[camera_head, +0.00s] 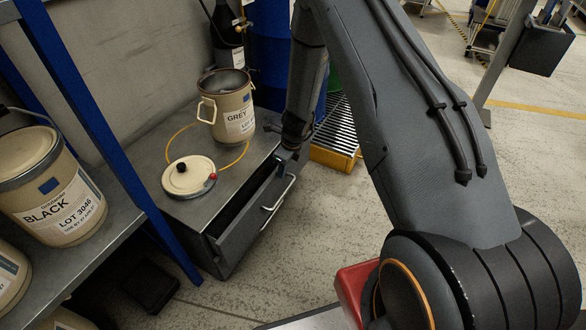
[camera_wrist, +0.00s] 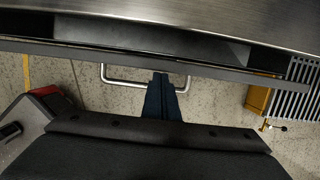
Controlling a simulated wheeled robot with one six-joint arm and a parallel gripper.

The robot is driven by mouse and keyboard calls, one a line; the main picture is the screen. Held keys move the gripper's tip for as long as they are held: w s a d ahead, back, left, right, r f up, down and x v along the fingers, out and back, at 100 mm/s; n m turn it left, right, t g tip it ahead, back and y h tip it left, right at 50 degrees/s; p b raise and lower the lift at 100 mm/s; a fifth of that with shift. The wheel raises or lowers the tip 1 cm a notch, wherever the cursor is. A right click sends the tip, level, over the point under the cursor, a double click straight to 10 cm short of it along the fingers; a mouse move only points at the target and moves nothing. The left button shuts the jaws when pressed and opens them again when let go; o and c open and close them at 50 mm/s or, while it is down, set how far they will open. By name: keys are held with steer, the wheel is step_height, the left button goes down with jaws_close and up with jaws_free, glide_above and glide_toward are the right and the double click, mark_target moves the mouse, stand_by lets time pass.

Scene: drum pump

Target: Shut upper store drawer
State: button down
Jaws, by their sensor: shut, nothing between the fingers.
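The upper store drawer (camera_head: 250,214) is a grey metal drawer in the low steel cabinet (camera_head: 213,197), and it stands partly open with a dark gap behind its front. Its bar handle (camera_head: 281,193) is on the front face. In the wrist view the handle (camera_wrist: 120,82) shows below the drawer's front edge (camera_wrist: 215,74), with the open inside (camera_wrist: 150,42) above it. My gripper (camera_head: 284,154) is at the far end of the drawer front, close to the handle. In the wrist view my shut fingers (camera_wrist: 161,80) overlap the handle bar and hold nothing. I cannot tell whether they touch it.
A GREY pail (camera_head: 229,108) and a round lid (camera_head: 189,176) sit on the cabinet top with a yellow cable. A blue-framed shelf with a BLACK pail (camera_head: 50,190) stands left. A yellow grated platform (camera_head: 337,140) lies beyond the cabinet. Floor before the drawer is clear.

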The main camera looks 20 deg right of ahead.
steer(key=shift+w+a, duration=0.65)
steer(key=shift+w, duration=0.05)
steer(key=shift+d, duration=0.1)
